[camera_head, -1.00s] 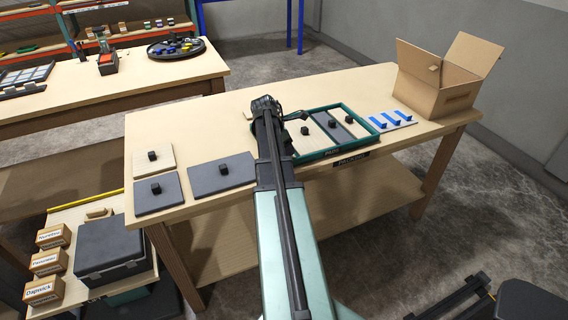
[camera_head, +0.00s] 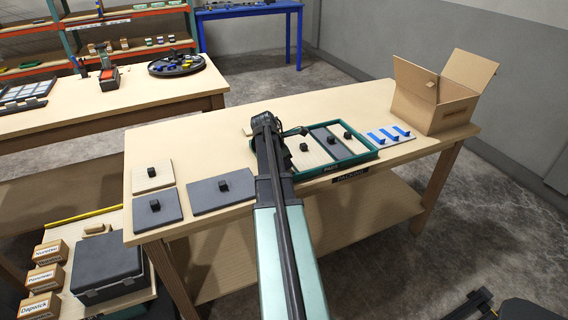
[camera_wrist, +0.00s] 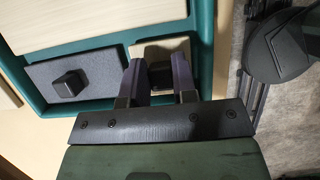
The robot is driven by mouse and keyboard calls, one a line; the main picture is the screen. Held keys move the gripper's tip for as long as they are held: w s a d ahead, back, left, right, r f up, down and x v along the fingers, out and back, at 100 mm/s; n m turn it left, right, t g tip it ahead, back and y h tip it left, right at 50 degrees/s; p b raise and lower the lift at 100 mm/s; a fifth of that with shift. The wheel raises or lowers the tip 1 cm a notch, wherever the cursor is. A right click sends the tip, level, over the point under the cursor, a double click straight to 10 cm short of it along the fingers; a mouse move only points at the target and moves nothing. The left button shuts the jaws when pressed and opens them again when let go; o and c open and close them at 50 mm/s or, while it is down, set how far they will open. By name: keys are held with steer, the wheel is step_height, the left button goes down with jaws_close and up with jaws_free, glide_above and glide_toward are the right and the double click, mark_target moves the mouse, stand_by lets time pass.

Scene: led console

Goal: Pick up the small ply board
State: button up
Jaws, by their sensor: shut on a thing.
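The small ply board (camera_wrist: 152,50) lies in a corner of the teal tray (camera_wrist: 206,60) in the wrist view, with a dark knob on top. My gripper (camera_wrist: 160,78) is shut on that knob, one finger on each side. The board looks level within the tray walls; I cannot tell whether it touches the tray floor. In the head view my arm hides the small board and the tray's left end. The tray's front rim (camera_head: 345,166) shows there.
A grey board (camera_wrist: 75,80) with a knob lies beside the small board. Ply and grey boards (camera_head: 222,190) lie on the table left of my arm. Blue pieces on a pale plate (camera_head: 390,134) and an open carton (camera_head: 440,108) stand to the right.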

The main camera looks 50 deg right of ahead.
step_height(320, 180, up, 19)
steer(key=p, duration=1.8)
steer(key=shift+r+p, duration=0.2)
steer(key=shift+p, duration=0.15)
